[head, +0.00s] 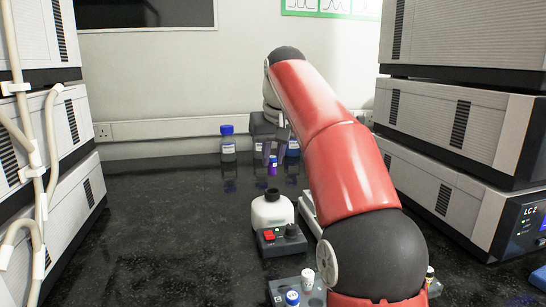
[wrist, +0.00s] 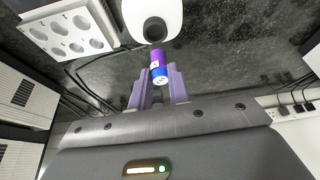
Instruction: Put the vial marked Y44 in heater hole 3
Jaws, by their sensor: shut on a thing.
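My gripper (head: 274,150) is shut on a vial (head: 272,162) with a purple body and a blue cap. In the wrist view the vial (wrist: 158,67) sits between the purple fingertips (wrist: 159,86) of my gripper, cap end toward the camera. Its marking is too small to read. The vial appears to be held above the dark bench. A white block with several round holes (wrist: 60,27) shows in the wrist view at upper left and may be the heater. My arm mostly hides it in the head view. Its hole numbers cannot be read.
A white bottle (head: 272,209) stands in front of my gripper, behind a grey control box (head: 281,243) with a red switch and black knob. Capped vials (head: 292,298) stand near the front. A blue-capped bottle (head: 228,145) stands at the back. Instrument stacks (head: 460,125) flank the bench; its left middle is clear.

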